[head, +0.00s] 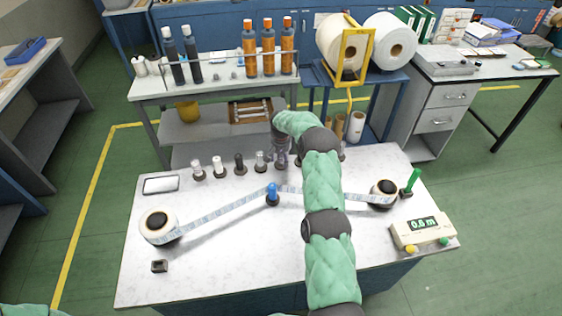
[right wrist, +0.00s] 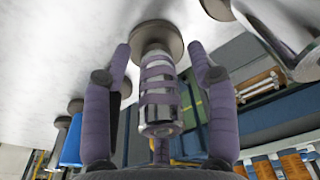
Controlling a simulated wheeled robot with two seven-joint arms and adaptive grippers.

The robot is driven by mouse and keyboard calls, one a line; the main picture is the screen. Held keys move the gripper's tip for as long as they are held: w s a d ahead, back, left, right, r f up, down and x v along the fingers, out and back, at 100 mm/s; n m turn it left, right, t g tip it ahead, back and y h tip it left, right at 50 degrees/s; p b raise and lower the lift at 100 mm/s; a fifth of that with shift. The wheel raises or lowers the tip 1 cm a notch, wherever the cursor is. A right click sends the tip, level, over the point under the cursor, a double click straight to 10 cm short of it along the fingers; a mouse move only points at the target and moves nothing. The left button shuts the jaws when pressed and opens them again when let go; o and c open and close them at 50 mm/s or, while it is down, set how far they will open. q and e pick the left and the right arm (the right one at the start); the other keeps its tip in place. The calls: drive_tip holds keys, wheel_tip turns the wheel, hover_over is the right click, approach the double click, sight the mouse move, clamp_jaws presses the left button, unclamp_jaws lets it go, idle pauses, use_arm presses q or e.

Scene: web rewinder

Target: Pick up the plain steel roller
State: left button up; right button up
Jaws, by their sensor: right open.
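My right gripper (head: 281,150) points down over the back row of small rollers on the white table. In the right wrist view, its two purple fingers (right wrist: 160,57) stand apart on either side of a shiny steel-looking roller (right wrist: 160,118) on a round dark base. Gaps show between roller and fingers. Purplish bands cross the roller; I cannot tell whether they are reflections. Another shiny roller (right wrist: 282,32) stands beside it, outside the fingers. In the head view the gripper mostly hides the roller between its fingers. My left gripper is out of view.
Several other rollers (head: 239,163) stand left of the gripper. A printed web runs from the left reel (head: 158,224) past a blue post (head: 272,194) to the right reel (head: 383,190). A meter (head: 423,231) sits at front right. The table's front middle is clear.

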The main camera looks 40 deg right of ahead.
drive_tip(key=shift+f, duration=0.25)
drive_tip(key=shift+c, duration=0.3)
clamp_jaws()
drive_tip(key=shift+w+d+r, duration=0.2)
drive_tip(key=shift+r, duration=0.1)
